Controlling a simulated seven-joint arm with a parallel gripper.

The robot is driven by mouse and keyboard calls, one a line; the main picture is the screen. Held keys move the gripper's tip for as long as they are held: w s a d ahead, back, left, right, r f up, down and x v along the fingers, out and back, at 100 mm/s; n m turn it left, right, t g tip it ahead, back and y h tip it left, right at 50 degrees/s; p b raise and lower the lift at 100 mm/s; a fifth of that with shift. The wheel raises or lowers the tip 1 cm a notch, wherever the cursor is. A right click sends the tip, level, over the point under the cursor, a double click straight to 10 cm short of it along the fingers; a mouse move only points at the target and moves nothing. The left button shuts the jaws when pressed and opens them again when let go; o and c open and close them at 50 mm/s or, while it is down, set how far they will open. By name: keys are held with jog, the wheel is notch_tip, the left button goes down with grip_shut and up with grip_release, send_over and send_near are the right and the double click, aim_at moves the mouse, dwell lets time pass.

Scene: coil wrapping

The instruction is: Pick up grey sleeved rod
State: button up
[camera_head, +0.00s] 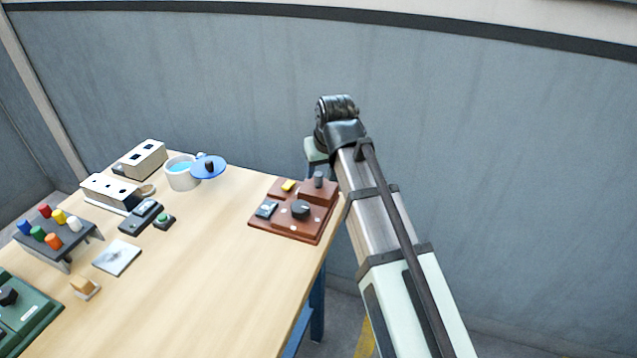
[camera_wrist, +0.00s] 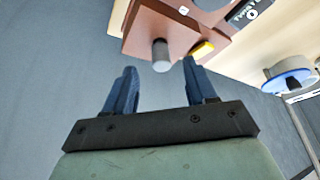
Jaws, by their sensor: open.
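The grey sleeved rod (camera_head: 318,179) stands upright at the back right of a reddish-brown base (camera_head: 285,229) on the table. In the wrist view the rod (camera_wrist: 161,55) shows as a short grey cylinder on the brown base (camera_wrist: 143,35). My gripper (camera_wrist: 160,80) is open and empty, with its two blue fingers apart. The rod appears just beyond the fingertips and between them, and is not held. In the head view the gripper itself is mostly hidden behind my arm.
A yellow block (camera_head: 288,186) and a black knob (camera_head: 300,209) share the base. A white pot (camera_head: 181,175) with a blue disc (camera_head: 209,167) stands to its left. A rack of coloured pegs (camera_head: 56,238) is farther left. The front middle of the table (camera_head: 215,290) is clear.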

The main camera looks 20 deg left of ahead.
aim_at(319, 175)
jog(key=shift+x, duration=2.4)
jog(key=shift+a, duration=0.15)
grip_shut()
